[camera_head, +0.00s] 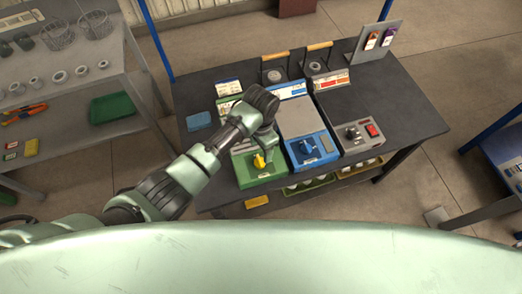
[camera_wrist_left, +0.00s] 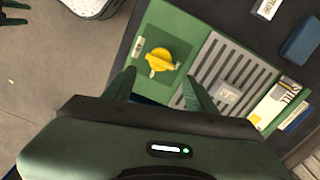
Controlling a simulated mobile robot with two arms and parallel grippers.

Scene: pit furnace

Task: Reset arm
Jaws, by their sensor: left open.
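My left arm comes in from the left in the head view. It bends down so that the left gripper (camera_head: 262,143) hangs over the green unit (camera_head: 246,172) on the workbench. In the left wrist view the left gripper (camera_wrist_left: 160,94) has its two fingers spread with nothing between them. The green unit's yellow knob (camera_wrist_left: 160,60) lies just beyond the fingertips, apart from them. A dark pronged shape (camera_wrist_left: 13,14) at the upper left corner of the wrist view may be my right gripper. It is cut off, and its jaws are unclear.
A grey table (camera_head: 70,120) with a green tray (camera_head: 112,107) stands at left.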

